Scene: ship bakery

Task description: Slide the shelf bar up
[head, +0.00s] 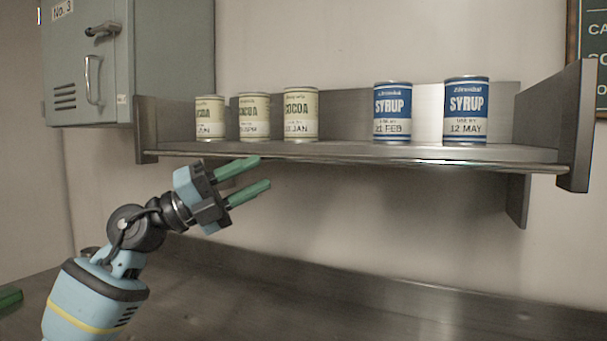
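The shelf bar (400,161) is a thin, shiny metal rail along the front edge of the steel wall shelf (350,152). It sits low, about level with the shelf surface and below the cans' bases. My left gripper (263,172) is open and empty, with two green fingers apart, pointing right and slightly up. Its upper fingertip appears close under the left part of the bar. I cannot tell whether it touches. My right gripper is not in view.
Three cream cocoa cans (301,114) and two blue syrup cans (392,112) stand on the shelf. A grey locker (130,60) hangs at left. A steel counter (330,305) lies below. A green object (9,298) is cut off at the left edge.

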